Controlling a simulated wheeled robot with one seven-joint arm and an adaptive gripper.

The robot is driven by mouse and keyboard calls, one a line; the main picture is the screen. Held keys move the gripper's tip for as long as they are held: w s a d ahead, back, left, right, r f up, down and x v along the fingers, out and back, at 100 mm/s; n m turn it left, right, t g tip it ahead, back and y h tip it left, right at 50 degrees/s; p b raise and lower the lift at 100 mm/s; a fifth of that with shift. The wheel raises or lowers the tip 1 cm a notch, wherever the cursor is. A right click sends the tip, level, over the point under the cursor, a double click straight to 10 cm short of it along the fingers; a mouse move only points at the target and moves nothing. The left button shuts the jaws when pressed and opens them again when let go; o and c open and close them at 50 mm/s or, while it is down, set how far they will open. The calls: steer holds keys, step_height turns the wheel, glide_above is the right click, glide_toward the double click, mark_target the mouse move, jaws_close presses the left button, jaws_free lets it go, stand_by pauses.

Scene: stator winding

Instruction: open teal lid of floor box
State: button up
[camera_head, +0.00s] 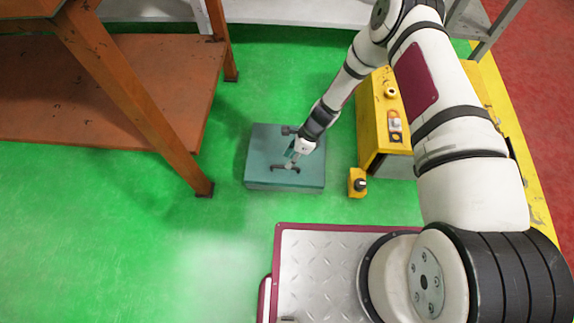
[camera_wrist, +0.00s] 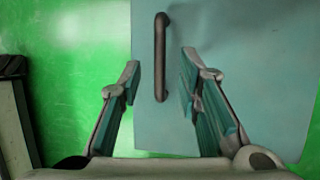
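The floor box with a teal lid (camera_head: 263,150) stands on the green floor in the head view, and its lid is closed. A dark bar handle (camera_head: 287,167) lies on the lid near its front side. In the wrist view the teal lid (camera_wrist: 230,40) fills the right half, and the handle (camera_wrist: 160,57) runs up and down. My gripper (camera_head: 292,157) is above the lid by the handle. In the wrist view my gripper (camera_wrist: 159,80) is open, with one teal-padded finger on each side of the handle, apart from it.
An orange shelf table (camera_head: 150,85) stands to the left. A yellow cabinet (camera_head: 385,120) with buttons is close on the right, with a small yellow control box (camera_head: 357,182) on the floor. Green floor is free left of and in front of the box.

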steer(key=shift+b+x, duration=0.6)
steer(key=shift+x, duration=1.15)
jaws_close()
